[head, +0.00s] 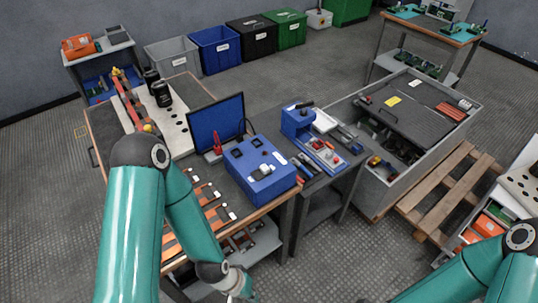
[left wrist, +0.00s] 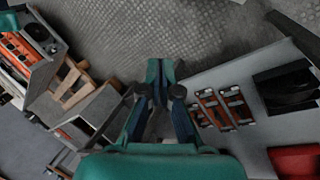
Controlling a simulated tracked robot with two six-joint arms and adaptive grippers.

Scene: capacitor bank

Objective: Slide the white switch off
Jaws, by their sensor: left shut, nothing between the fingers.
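A blue box (head: 276,186) stands on the workbench in the middle of the head view. Its top carries black squares, a grey-and-white fitting (head: 262,171) and a small white piece (head: 280,157). I cannot tell which of these is the white switch, nor its position. My left gripper (head: 246,290) is low at the bottom edge of the head view, in front of the bench and apart from the box. In the left wrist view its fingers (left wrist: 160,74) are shut with nothing between them. The box is not clearly seen there. My right arm enters at lower right; its gripper is out of view.
A blue-screened monitor (head: 217,122) stands behind the box. Orange-ended strips (head: 207,190) lie on the bench beside it. A tool table (head: 327,170) and a large grey bin (head: 375,190) stand to the right, by a wooden pallet (head: 451,190). Open floor lies in front.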

